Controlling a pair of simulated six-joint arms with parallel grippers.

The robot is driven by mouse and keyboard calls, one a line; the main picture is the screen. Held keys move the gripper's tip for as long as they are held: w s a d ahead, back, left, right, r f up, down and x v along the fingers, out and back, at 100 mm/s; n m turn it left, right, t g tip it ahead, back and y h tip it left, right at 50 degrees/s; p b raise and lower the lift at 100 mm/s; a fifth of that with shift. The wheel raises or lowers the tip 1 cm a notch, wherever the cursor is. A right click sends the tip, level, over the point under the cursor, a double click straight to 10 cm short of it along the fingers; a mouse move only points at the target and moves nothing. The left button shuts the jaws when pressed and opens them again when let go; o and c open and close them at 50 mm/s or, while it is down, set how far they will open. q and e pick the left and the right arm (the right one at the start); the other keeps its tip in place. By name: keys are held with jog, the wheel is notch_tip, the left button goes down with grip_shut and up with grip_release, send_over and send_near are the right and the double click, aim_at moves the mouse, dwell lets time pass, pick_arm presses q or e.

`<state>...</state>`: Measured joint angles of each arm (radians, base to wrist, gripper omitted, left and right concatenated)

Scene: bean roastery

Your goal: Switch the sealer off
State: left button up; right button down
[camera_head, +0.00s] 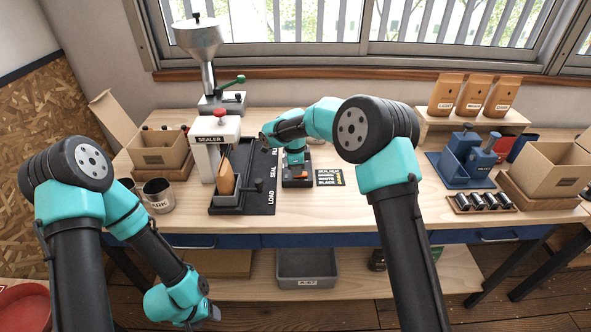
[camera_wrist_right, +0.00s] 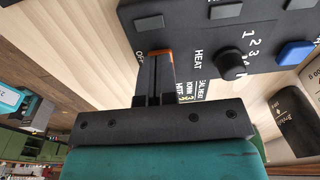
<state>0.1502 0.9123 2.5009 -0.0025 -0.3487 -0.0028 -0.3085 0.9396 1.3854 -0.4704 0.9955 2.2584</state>
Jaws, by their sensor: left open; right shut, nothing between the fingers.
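The white sealer (camera_head: 213,155) stands left of centre on the bench, with a brown bag (camera_head: 226,178) in the tray before it. A dark control panel (camera_wrist_right: 195,30) shows in the right wrist view, marked OFF and HEAT, with a round knob (camera_wrist_right: 232,65) and a blue button (camera_wrist_right: 295,51). My right gripper (camera_wrist_right: 155,80) is shut and empty. Its fingertips are at an orange switch (camera_wrist_right: 160,52) beside the OFF mark and partly hide it; contact cannot be told. In the head view the right arm largely covers the panel. My left gripper (camera_head: 205,312) is low in front of the bench, open, its fingers barely visible.
A black mat (camera_head: 262,190) marked LOAD and SEAL lies beside the sealer. A printed card (camera_head: 330,178) lies right of the panel. A grinder (camera_head: 200,50) stands behind; a cup (camera_head: 158,195) and open box (camera_head: 160,150) are left.

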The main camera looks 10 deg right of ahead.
jog(key=shift+s+d+f, duration=0.25)
jog(key=shift+d+f, duration=0.3)
jog(key=shift+d, duration=0.2)
jog(key=shift+d+r, duration=0.1)
jog(key=shift+r, duration=0.4)
notch_tip(320, 180, up, 14)
jog(key=a, duration=0.2)
jog(key=shift+w, duration=0.2)
